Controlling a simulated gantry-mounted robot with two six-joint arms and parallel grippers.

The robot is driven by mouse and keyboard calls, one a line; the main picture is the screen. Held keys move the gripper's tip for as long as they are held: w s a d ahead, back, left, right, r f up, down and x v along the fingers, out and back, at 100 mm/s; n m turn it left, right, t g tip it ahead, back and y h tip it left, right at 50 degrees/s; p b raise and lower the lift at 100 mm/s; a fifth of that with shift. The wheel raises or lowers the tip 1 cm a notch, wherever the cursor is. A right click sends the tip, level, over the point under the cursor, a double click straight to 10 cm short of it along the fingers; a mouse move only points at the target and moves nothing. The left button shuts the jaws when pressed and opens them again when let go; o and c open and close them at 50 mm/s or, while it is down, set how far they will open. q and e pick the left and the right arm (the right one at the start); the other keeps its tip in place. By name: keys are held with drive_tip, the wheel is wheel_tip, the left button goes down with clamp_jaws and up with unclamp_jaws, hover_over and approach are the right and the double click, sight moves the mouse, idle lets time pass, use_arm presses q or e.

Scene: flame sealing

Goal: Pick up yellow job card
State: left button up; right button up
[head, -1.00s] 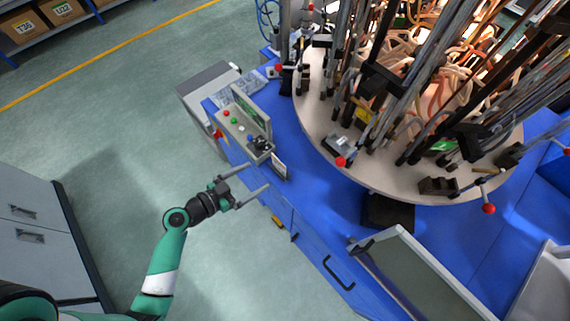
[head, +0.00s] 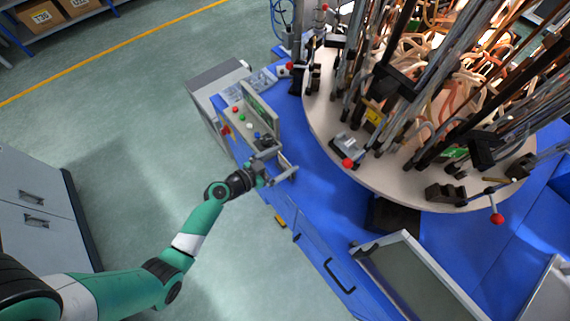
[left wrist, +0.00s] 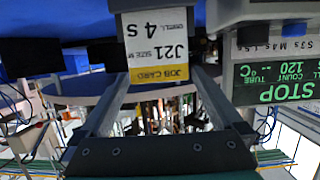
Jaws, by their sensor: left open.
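The job card (left wrist: 158,45) has a white face and a yellow band reading "JOB CARD". It appears upside down at the top middle of the left wrist view, with its upper part in a dark holder. My left gripper (head: 282,163) is open at the edge of the blue machine, beside the control box. In the left wrist view its two fingers (left wrist: 165,80) lie left and right of the card, with gaps to it. I cannot tell whether the fingertips reach past the card. In the head view the gripper largely hides the card. My right gripper is not in view.
The control box (head: 246,122) with coloured buttons stands close beside the gripper; its green "STOP" display (left wrist: 278,85) is right of the card in the wrist view. A round turntable (head: 325,130) crowded with rods and tubes is to the right.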

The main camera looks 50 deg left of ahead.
use_arm(q)
drive_tip(key=shift+w+d+f, duration=0.1)
drive_tip(key=shift+w+f, duration=0.15)
drive_tip(key=shift+w, duration=0.4)
drive_tip(key=shift+c, duration=0.2)
drive_tip(key=c, duration=1)
drive_tip(key=shift+r+p, duration=0.3)
drive_tip(key=shift+r, duration=0.25)
drive_tip(key=shift+c, duration=0.2)
wheel_tip(320, 180, up, 3)
drive_tip(key=shift+s+f+p, duration=0.1)
drive_tip(key=shift+p, duration=0.6)
drive_tip(key=s+d+r+p, duration=0.7)
drive_tip(key=s+d+r, duration=0.2)
drive_tip(key=s, duration=0.1)
drive_tip(key=shift+s+d, duration=0.15)
drive_tip(key=shift+d, duration=0.05)
